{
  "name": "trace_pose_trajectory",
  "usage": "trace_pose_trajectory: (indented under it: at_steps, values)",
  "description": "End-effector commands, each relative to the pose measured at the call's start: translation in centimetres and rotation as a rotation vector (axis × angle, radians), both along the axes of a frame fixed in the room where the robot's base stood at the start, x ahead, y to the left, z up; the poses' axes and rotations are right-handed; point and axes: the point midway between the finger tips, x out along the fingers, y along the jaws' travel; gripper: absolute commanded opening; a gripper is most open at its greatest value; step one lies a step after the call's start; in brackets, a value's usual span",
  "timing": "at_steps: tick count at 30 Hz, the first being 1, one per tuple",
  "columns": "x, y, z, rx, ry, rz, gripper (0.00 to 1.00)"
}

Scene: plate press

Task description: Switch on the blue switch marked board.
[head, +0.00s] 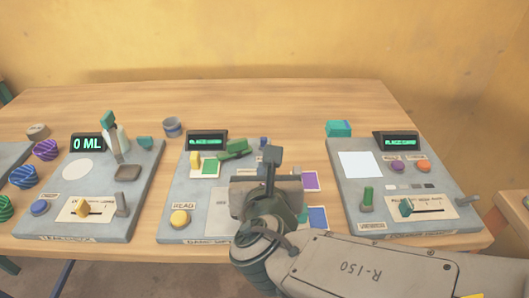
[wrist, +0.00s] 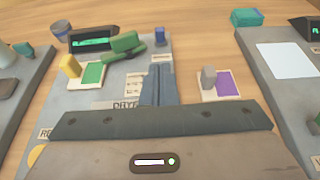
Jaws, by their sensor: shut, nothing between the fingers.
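A small blue switch (wrist: 159,37) stands at the back right of the middle panel (wrist: 60,115) in the wrist view, with a small label in front of it that is too small to read. In the head view it shows as a blue spot (head: 262,142) just behind my gripper. My gripper (head: 272,155) is shut and empty, above the right half of the middle panel. In the wrist view its closed fingertips (wrist: 157,72) point toward the blue switch from the near side, apart from it. The gripper and arm hide part of the panel.
A green lever (wrist: 125,42) lies left of the blue switch, by a lit display (wrist: 93,41). A yellow block (wrist: 70,66) stands beside a green square; a grey block (wrist: 209,77) stands beside a purple square.

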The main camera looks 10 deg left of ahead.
Motion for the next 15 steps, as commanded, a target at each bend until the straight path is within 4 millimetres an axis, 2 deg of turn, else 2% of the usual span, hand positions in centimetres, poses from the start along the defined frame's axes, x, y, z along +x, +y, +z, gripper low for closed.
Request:
trace_pose_trajectory:
  at_steps: [5,15]
  values:
    - [1.2,0.2,-0.6,-0.001,0.002,-0.003,0.0]
    - [6.6,1.4,-2.8,-0.002,0.002,-0.006,0.0]
